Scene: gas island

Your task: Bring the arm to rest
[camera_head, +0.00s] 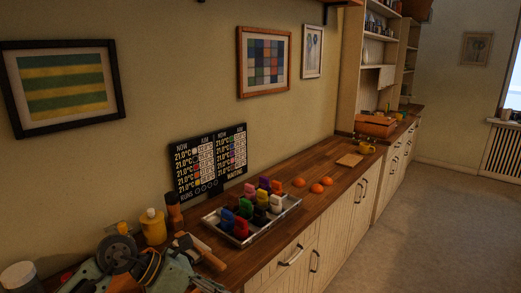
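I cannot make out either of my grippers in the head view. No gripper fingers show over the counter, the tray or the floor. At the lower left edge a cluttered grey-green object with a black round disc (118,254) is cut off by the frame. I cannot tell what it is. The wooden counter (318,208) runs from the lower left to the back right.
A metal tray (262,230) holds several coloured upright pieces. A black display board (209,162) stands behind it. A yellow bottle (153,227), orange items (316,188), a board (350,160) and a yellow cup (367,148) stand on the counter. The floor (430,230) at right is clear.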

